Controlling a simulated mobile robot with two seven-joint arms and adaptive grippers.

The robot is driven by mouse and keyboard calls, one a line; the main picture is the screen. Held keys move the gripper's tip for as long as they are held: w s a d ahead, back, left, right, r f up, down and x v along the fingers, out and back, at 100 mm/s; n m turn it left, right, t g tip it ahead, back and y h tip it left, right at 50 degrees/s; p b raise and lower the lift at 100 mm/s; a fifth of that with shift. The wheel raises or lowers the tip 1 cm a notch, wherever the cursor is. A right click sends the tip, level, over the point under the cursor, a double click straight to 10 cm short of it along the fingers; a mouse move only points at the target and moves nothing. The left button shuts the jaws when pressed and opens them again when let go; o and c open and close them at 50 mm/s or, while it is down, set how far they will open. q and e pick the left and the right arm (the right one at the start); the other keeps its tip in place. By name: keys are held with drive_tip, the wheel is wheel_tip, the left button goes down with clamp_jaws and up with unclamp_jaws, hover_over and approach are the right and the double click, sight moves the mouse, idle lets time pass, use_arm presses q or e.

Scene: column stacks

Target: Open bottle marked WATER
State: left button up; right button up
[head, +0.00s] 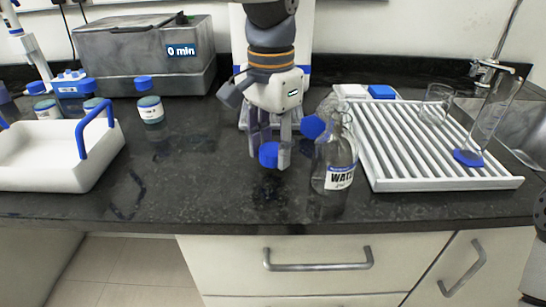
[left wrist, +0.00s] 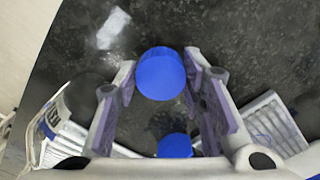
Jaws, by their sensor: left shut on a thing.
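The clear glass bottle marked WATER (head: 334,168) stands upright near the front of the dark counter, just right of my left gripper. Its neck shows no cap on top. My left gripper (head: 270,158) points down and is shut on a round blue cap (head: 268,154), held in the air apart from the bottle. My right gripper is not in view.
A white drying rack (head: 430,145) lies right of the bottle, bearing a beaker (head: 436,104) and a blue-based cylinder (head: 468,157). A blue piece (head: 313,127) shows beside the bottle neck. A white tray (head: 60,160) and a grey water bath (head: 145,58) stand left.

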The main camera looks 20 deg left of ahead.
use_arm(q)
drive_tip(key=shift+s+f, duration=0.1)
drive_tip(key=shift+f, duration=1.15)
drive_tip(key=shift+f, duration=0.1)
drive_tip(key=o, duration=1.3)
